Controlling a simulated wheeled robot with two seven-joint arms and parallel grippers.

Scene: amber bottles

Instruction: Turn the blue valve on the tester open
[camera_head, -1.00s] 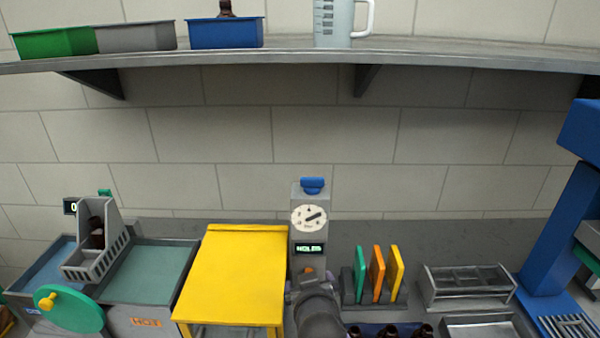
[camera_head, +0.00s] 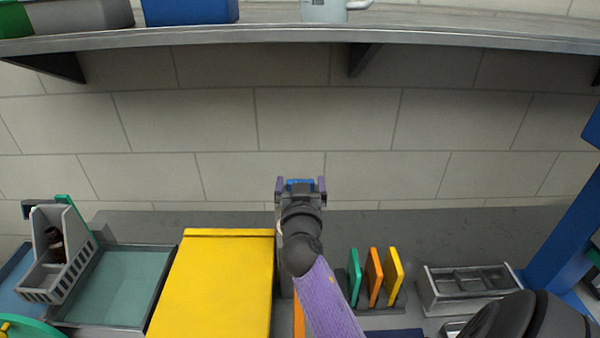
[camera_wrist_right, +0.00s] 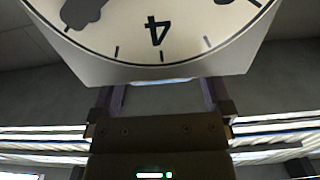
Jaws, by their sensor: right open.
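The blue valve (camera_head: 300,183) is on top of the grey tester in the head view. My right gripper (camera_head: 301,187) is at the top of the tester, with one purple finger on each side of the valve. The fingers are open; I cannot tell whether either touches the valve. My arm hides most of the tester's front. In the right wrist view, the tester's white dial (camera_wrist_right: 155,40) fills the top, and the fingers of the right gripper (camera_wrist_right: 162,95) reach up behind its lower edge. My left gripper is out of view.
A yellow-topped stand (camera_head: 215,285) is left of the tester. A rack of green, orange and yellow plates (camera_head: 375,277) stands to its right, then a grey metal tray (camera_head: 470,285). A shelf (camera_head: 440,36) with bins runs above. The wall behind is clear.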

